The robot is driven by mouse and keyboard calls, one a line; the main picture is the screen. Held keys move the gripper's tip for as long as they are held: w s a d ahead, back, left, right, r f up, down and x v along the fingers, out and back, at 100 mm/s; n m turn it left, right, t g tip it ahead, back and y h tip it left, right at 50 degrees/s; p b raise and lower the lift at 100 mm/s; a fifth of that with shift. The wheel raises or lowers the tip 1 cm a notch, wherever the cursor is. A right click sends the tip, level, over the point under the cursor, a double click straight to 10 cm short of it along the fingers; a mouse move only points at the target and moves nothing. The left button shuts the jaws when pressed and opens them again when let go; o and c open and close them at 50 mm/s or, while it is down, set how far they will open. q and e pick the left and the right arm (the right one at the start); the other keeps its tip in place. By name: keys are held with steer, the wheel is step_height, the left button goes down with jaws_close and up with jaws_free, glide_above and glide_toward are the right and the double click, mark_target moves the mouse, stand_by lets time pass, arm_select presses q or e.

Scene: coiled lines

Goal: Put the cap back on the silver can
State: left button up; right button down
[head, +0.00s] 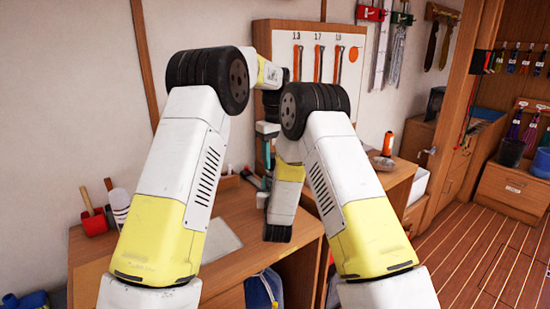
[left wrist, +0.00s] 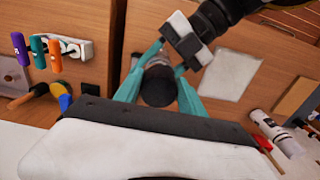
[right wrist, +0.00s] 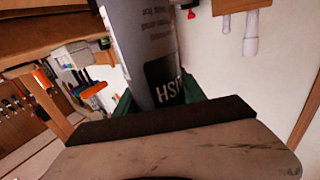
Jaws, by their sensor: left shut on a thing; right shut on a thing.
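My left gripper (left wrist: 168,62) is shut on the dark round cap (left wrist: 158,88), with a teal finger on each side of it. My right gripper (right wrist: 160,98) is shut on the silver can (right wrist: 146,40), which has grey print and a dark label and fills the gap between the green fingers. In the left wrist view a grey-silver shape, likely the can, shows just beyond the cap, close to my right gripper's wrist. I cannot tell whether cap and can touch. In the head view my left gripper (head: 267,160) points down between the arms; cap and can are mostly hidden there.
The wooden workbench (head: 235,215) lies below, with a pale sheet (head: 222,240) on it. An orange-topped bottle (head: 388,143) stands on the right-hand bench. A tool board (head: 330,85) hangs behind.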

arm_select(q)
steer(key=shift+f, duration=0.1)
steer(key=o, duration=1.5)
step_height(320, 180, up, 12)
arm_select(e)
steer(key=c, duration=0.6)
jaws_free()
